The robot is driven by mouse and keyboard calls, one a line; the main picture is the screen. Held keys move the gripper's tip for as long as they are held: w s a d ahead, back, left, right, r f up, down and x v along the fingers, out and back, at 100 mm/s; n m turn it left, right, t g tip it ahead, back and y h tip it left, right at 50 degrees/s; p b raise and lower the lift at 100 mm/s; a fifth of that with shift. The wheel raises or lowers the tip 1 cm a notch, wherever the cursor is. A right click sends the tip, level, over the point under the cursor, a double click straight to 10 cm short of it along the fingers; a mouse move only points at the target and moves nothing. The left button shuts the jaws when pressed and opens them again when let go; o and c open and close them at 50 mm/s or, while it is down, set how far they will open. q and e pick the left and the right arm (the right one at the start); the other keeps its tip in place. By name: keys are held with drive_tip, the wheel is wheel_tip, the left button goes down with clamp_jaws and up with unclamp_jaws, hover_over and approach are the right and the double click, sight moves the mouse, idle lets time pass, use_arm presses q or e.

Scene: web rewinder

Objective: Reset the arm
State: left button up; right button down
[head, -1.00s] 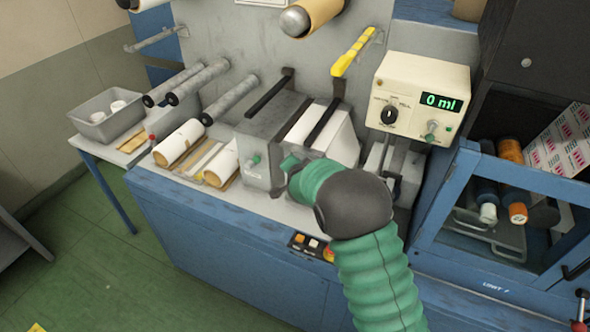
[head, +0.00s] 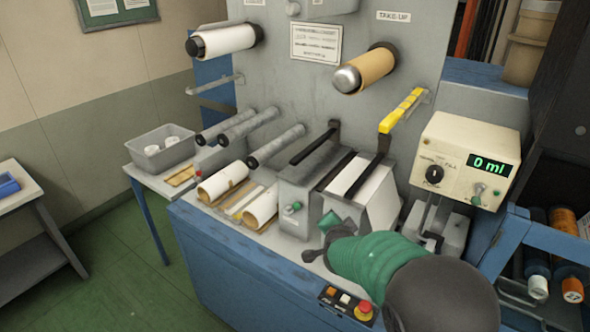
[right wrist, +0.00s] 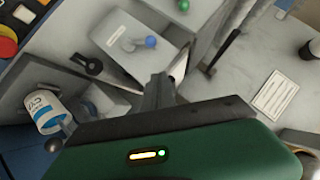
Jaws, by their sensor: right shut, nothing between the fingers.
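A bar with a bright yellow handle (head: 403,110) sticks out of the grey machine panel, its dark lower part hanging over the right white-topped block (head: 366,190). A second dark bar (head: 315,145) crosses the grey block (head: 305,190) to the left. My right gripper (head: 328,240) is at the front of the right block, on the end of my green arm. It is shut and empty, and appears apart from the yellow handle. In the right wrist view the shut fingers (right wrist: 163,88) point towards a pale block with a blue knob (right wrist: 150,42). My left gripper is out of sight.
A red stop button (head: 364,308) sits on the front edge below my arm. Rollers (head: 250,128) and a grey bin (head: 162,147) are at left. The left floor is open.

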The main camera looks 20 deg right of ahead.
drive_tip(key=s+a+f+n+g+y, duration=0.1)
drive_tip(key=s+a+f+n+g, duration=0.2)
drive_tip(key=s, duration=0.6)
drive_tip(key=s+a+f+n+g+y, duration=0.2)
drive_tip(key=s+n, duration=0.4)
drive_tip(key=s, duration=0.3)
drive_tip(key=s+a+f+n+g+y, duration=0.1)
drive_tip(key=s+a+f+n+g, duration=0.2)
drive_tip(key=s+f, duration=0.3)
drive_tip(key=s+a+n, duration=0.1)
drive_tip(key=s, duration=0.3)
drive_tip(key=shift+f+n+g+y, duration=0.15)
drive_tip(key=shift+n+g+y, duration=0.15)
drive_tip(key=shift+y, duration=0.1)
